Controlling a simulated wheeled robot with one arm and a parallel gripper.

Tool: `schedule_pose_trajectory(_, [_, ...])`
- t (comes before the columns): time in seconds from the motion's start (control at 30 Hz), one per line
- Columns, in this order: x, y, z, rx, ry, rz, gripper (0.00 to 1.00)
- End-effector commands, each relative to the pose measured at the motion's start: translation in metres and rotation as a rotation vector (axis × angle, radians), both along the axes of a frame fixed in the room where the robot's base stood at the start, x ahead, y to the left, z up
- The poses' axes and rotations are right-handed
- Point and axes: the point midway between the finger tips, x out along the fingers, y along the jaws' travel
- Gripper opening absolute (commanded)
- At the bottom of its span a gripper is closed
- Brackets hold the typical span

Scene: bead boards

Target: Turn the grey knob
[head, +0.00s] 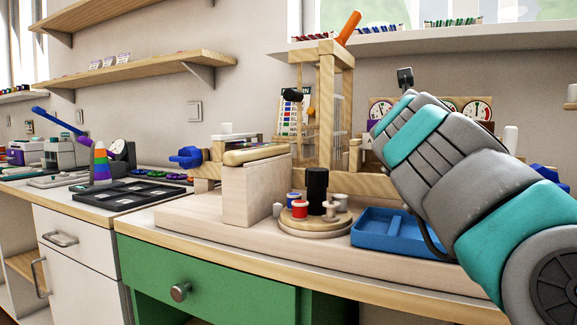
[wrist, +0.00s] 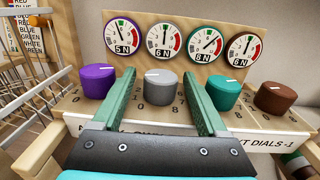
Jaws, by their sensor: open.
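The grey knob (wrist: 160,88) is a round knob with a white line on top, lying roughly crosswise in the wrist view. It stands on a wooden dial board between a purple knob (wrist: 97,82) and a teal knob (wrist: 223,92). My gripper (wrist: 159,73) is open, with one green finger on each side of the grey knob. The left finger passes between the purple and grey knobs, the right between the grey and teal ones. I cannot tell whether either finger touches a knob. In the head view my arm hides the fingers and knobs.
A brown knob (wrist: 274,97) stands at the right. Several gauges (wrist: 163,42) are on the panel behind the knobs. A wire rack (wrist: 38,88) is close on the left. In the head view, a blue tray (head: 372,236) and a round spool stand (head: 310,224) are below my arm.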

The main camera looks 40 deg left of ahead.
Motion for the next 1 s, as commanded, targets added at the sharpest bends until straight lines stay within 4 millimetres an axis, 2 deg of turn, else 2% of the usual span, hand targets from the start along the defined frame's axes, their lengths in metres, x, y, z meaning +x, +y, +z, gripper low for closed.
schedule_pose_trajectory(0.57, [0.000,0.001,-0.001,-0.001,-0.001,-0.127,0.76])
schedule_pose_trajectory(1.0, [-0.040,-0.005,-0.002,-0.003,0.000,-0.121,0.76])
